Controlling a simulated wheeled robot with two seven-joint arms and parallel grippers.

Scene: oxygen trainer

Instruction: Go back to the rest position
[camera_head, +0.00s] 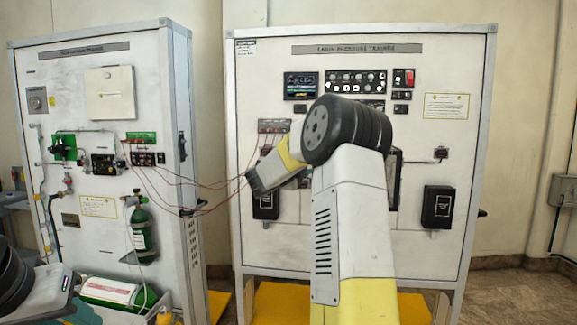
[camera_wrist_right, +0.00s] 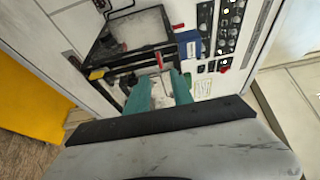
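My right arm reaches up in front of the right trainer panel (camera_head: 440,150) in the head view. Its wrist end points left, near the panel's row of red and black sockets (camera_head: 273,126), and its fingers are hidden there. In the right wrist view the two teal fingers of my right gripper (camera_wrist_right: 161,80) stand apart, with nothing seen held between them. Part of my left arm shows at the lower left corner of the head view, beside a teal part (camera_head: 85,313). The left gripper's fingers cannot be made out clearly.
The left trainer panel (camera_head: 95,85) carries green cylinders (camera_head: 142,232) and hoses. Thin red cables (camera_head: 205,186) hang between the two panels, near my right wrist. A yellow base (camera_head: 280,300) lies under the right panel. A grey wall box (camera_head: 564,190) is at the far right.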

